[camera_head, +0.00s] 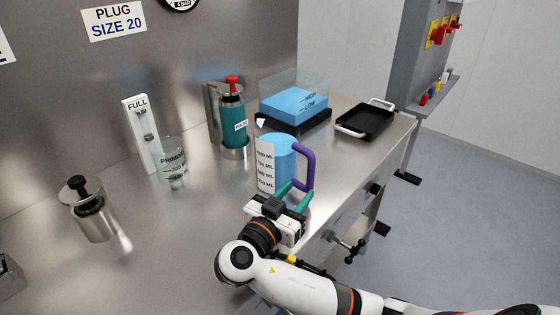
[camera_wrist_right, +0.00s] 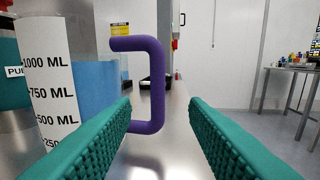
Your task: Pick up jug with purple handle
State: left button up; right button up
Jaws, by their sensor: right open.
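The jug (camera_head: 278,158) with blue contents and a white millilitre scale stands upright near the front edge of the metal bench. Its purple handle (camera_head: 308,165) points right. In the right wrist view, the jug (camera_wrist_right: 95,88) is at the left and the purple handle (camera_wrist_right: 157,85) stands upright ahead, between the lines of the two fingers. My right gripper (camera_head: 293,190) is open with green ridged fingers, just in front of the handle. In the right wrist view no finger is seen closed on the handle. My left gripper is not in view.
A teal bottle with a red top (camera_head: 232,115), a clear tank of blue liquid (camera_head: 295,103) and a black tray (camera_head: 365,120) stand behind the jug. A priming beaker (camera_head: 173,165) and a metal canister (camera_head: 90,212) are at the left. Valve handles (camera_head: 350,248) stick out below the bench edge.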

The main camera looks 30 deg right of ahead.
aim_at(309, 179)
jog(key=shift+w+d, duration=0.35)
jog(key=shift+d, duration=0.3)
jog(key=shift+w+d, duration=0.25)
jog(key=p+x, duration=0.1)
jog(key=x, duration=0.4)
jog(key=shift+w+d+f, duration=0.15)
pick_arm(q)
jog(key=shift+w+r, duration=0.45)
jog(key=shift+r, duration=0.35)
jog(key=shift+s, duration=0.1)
pick_arm(e)
jog(key=shift+c, duration=0.5)
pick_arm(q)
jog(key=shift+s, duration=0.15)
pick_arm(e)
grip_shut()
